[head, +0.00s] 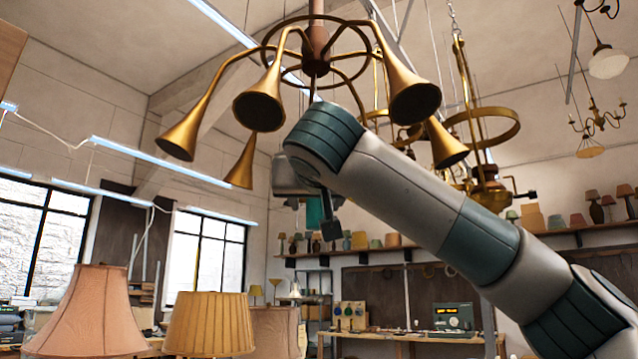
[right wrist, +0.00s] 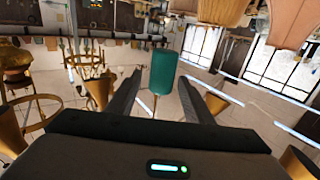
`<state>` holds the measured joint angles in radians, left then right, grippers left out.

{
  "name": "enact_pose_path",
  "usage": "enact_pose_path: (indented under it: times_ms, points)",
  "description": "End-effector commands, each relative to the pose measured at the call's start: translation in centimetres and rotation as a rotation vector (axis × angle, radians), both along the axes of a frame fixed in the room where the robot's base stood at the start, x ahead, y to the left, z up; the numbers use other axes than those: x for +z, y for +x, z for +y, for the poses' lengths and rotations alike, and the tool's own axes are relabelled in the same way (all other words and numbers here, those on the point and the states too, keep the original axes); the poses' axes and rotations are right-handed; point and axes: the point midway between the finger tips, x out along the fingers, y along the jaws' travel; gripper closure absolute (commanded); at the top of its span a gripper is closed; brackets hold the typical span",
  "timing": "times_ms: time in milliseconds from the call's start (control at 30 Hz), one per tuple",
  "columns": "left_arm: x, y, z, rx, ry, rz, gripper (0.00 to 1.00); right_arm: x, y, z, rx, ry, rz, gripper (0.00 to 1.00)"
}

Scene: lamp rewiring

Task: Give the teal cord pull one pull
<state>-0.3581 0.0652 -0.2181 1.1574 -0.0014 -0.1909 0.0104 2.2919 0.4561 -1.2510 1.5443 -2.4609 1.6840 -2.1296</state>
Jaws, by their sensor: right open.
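The teal cord pull (head: 313,213) hangs below the brass chandelier in the head view, partly hidden by my right gripper (head: 314,222). In the right wrist view the cord pull (right wrist: 163,70) is a teal cylinder between and just beyond the tips of my right gripper (right wrist: 161,82). A thin cord shows at one end of it. The jaws are apart, with a gap visible on both sides of the pull, so they do not hold it. My left gripper is in neither view.
The brass chandelier (head: 317,62) with several horn-shaped shades hangs just above my right arm. Another brass ring fixture (head: 488,118) hangs to its right. Lampshades (head: 208,322) stand at the lower left. A workbench (head: 410,337) and shelf are farther back.

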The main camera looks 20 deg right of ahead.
Motion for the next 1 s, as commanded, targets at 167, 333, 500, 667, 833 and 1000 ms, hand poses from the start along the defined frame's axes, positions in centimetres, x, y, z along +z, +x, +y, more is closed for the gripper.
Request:
enact_pose_path:
  times_ms: [167, 333, 500, 667, 833, 1000]
  points:
    - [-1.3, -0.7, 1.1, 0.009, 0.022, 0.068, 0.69, -0.2, -3.7, 1.1, 0.001, -0.002, -0.005, 0.53]
    - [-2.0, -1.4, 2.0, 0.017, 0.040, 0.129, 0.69, -0.1, -7.1, 2.0, 0.001, -0.002, -0.005, 0.53]
    - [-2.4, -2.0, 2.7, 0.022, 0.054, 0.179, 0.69, -0.1, -10.0, 2.9, 0.000, -0.001, -0.004, 0.53]
    - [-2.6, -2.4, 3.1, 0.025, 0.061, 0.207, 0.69, 0.0, -11.9, 3.5, 0.000, -0.003, -0.002, 0.53]
    - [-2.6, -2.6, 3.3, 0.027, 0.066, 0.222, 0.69, 0.0, -12.7, 3.7, 0.000, -0.001, -0.001, 0.53]
    - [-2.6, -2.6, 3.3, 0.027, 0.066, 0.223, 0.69, 0.0, -12.8, 3.7, -0.001, -0.001, 0.000, 0.53]
